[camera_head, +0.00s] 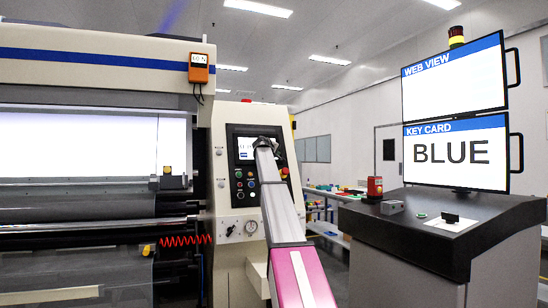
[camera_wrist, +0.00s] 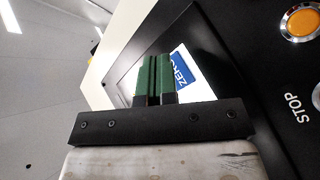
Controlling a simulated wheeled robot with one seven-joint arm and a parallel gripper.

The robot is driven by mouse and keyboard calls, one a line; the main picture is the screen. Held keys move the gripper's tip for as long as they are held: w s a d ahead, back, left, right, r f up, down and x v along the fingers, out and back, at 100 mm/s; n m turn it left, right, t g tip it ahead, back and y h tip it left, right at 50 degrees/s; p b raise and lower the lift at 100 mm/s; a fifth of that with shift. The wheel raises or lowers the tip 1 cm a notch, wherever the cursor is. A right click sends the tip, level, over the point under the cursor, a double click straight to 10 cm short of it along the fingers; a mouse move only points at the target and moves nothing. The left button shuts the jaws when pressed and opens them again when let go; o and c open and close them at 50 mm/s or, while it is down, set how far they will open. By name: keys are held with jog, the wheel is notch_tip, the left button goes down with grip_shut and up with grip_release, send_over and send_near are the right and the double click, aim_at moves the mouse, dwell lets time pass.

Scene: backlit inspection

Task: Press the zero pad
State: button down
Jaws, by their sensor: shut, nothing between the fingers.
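The zero pad (camera_wrist: 183,69) is a blue patch with white lettering on a lit screen, seen sideways in the wrist view. The fingers cover its near part, so only "ZER" reads clearly. In the head view the pad shows as a small blue patch (camera_head: 243,155) on the screen of the machine's control panel. My gripper (camera_wrist: 153,60) has green fingers, shut together and empty, right beside the pad in the picture. I cannot tell whether the tips touch the screen. In the head view my gripper (camera_head: 264,143) is at the screen, small and partly hidden by my arm.
An orange lit button (camera_wrist: 300,22) and a STOP label (camera_wrist: 300,107) lie on the dark panel to the right in the wrist view. A console (camera_head: 440,225) with two monitors stands right; the lower one reads KEY CARD BLUE (camera_head: 452,151). The roller machine (camera_head: 90,200) fills the left.

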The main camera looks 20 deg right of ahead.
jog(key=shift+s, duration=0.2)
jog(key=shift+s+d+r, duration=0.1)
jog(key=shift+s+r, duration=0.25)
jog(key=shift+s, duration=0.4)
jog(key=shift+s+a+r, duration=0.1)
jog(key=shift+s+r, duration=0.2)
jog(key=shift+s, duration=0.45)
jog(key=shift+s+d+r, duration=0.1)
jog(key=shift+s+r, duration=0.25)
jog(key=shift+s, duration=0.4)
jog(key=shift+s, duration=0.1)
